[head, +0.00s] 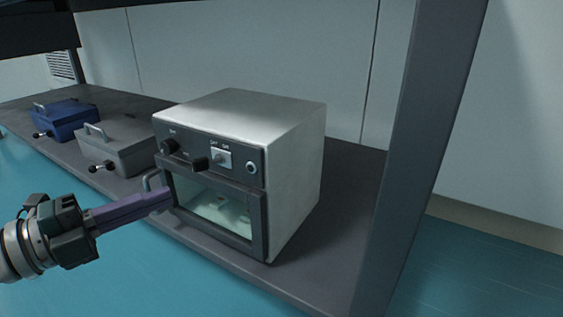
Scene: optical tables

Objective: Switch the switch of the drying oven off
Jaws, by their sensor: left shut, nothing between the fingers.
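The drying oven (297,160) is a white box with a dark front, standing on the grey table. Its switch (221,159) is a small light plate with a toggle on the upper front panel, under small lettering. Dark knobs sit to the left of the switch, and a round button (251,168) sits to its right. The glass door (215,207) below is closed. My left gripper (168,197) is shut and empty, its purple fingers pointing right, with the tips at the door's left edge, below and left of the switch. Whether they touch the oven is unclear. My right gripper is not in view.
A grey box with a handle (125,150) and a blue box with a handle (68,121) stand left of the oven. A thick dark post (421,150) rises at the right. The table (345,205) is bare right of the oven.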

